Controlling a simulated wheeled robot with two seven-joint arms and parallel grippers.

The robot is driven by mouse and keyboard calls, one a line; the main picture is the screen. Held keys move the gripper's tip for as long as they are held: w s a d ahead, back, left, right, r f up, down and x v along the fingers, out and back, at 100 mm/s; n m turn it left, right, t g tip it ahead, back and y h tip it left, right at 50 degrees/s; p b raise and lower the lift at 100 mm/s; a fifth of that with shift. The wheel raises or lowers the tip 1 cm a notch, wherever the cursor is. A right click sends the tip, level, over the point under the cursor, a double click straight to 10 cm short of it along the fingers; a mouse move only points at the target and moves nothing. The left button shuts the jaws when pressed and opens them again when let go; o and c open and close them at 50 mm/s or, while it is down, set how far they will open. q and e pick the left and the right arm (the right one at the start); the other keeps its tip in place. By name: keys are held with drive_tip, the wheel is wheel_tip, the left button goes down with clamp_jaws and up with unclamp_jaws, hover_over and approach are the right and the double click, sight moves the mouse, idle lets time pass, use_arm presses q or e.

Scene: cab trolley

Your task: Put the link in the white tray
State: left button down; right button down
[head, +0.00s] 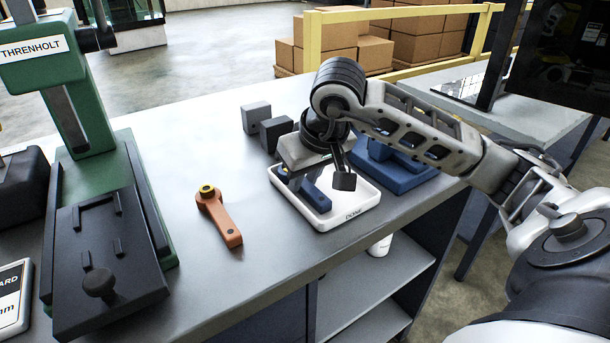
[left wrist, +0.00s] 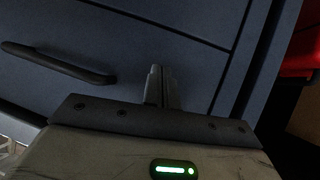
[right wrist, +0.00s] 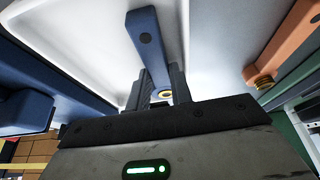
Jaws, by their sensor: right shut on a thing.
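A blue link (head: 318,195) with a yellow bushing shows at the white tray (head: 352,212) in the head view. My right gripper (head: 316,180) is over the tray, shut on the blue link. In the right wrist view the link (right wrist: 148,42) runs out from between the fingers (right wrist: 162,84), its yellow ring close to them. I cannot tell whether the link touches the tray floor. An orange link (head: 222,218) with a yellow bushing lies on the bench, left of the tray. My left gripper (left wrist: 161,84) is shut and empty in front of dark blue drawers.
A green press (head: 85,140) with a black bed stands at the left. A blue fixture (head: 400,172) is right of the tray. The bench (head: 180,130) is clear around the orange link.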

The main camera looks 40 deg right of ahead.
drive_tip(key=c, duration=1.5)
unclamp_jaws()
use_arm(q)
drive_tip(key=shift+r, duration=0.1)
use_arm(e)
drive_tip(key=shift+r+p, duration=0.3)
drive_tip(key=shift+p, duration=0.15)
use_arm(q)
drive_tip(key=shift+a+r+p, duration=0.1)
drive_tip(key=shift+r+p, duration=0.1)
drive_tip(key=shift+p, duration=0.45)
use_arm(e)
drive_tip(key=v, duration=1.1)
drive_tip(key=shift+s+a+r, duration=0.1)
drive_tip(key=shift+s+r, duration=0.1)
drive_tip(key=shift+r, duration=0.15)
use_arm(q)
drive_tip(key=shift+r, duration=0.1)
